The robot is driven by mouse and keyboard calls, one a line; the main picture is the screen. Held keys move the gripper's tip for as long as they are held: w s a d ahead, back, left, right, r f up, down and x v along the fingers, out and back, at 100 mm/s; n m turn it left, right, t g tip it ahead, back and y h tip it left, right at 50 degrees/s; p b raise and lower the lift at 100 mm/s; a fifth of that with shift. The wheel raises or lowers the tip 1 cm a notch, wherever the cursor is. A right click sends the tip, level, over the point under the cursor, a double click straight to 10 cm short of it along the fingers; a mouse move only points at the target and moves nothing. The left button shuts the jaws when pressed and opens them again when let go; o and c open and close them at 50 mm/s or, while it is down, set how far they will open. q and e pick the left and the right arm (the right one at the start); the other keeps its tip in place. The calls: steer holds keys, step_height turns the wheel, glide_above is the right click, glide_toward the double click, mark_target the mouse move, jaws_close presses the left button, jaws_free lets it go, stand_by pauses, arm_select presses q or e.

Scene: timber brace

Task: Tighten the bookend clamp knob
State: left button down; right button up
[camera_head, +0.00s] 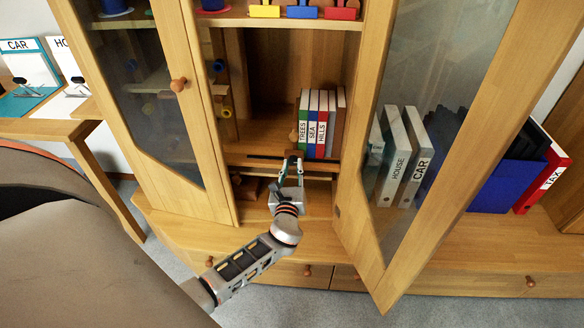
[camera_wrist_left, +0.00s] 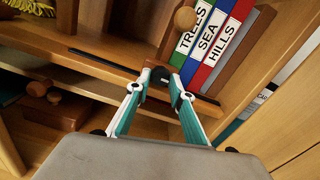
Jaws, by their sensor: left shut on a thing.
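The books labelled TREES, SEA and HILLS (camera_head: 317,123) stand upright on the middle cabinet shelf; they also show in the left wrist view (camera_wrist_left: 212,38). A wooden bookend with a round wooden ball (camera_wrist_left: 186,17) stands at their left. My left gripper (camera_head: 293,160) is at the shelf's front edge, just below the bookend. In the head view the knob is hidden behind the gripper. My right gripper is not in view.
The left glass door (camera_head: 150,90) and the open right glass door (camera_head: 425,130) flank the shelf opening. A dark slot (camera_wrist_left: 103,60) runs along the shelf front. A wooden box (camera_wrist_left: 58,108) sits on the shelf below. Colored clips (camera_head: 303,10) stand on the shelf above.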

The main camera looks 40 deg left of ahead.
arm_select(q)
steer(key=c, duration=1.8)
jaws_free()
steer(key=v, duration=1.2)
steer(key=shift+f, duration=0.1)
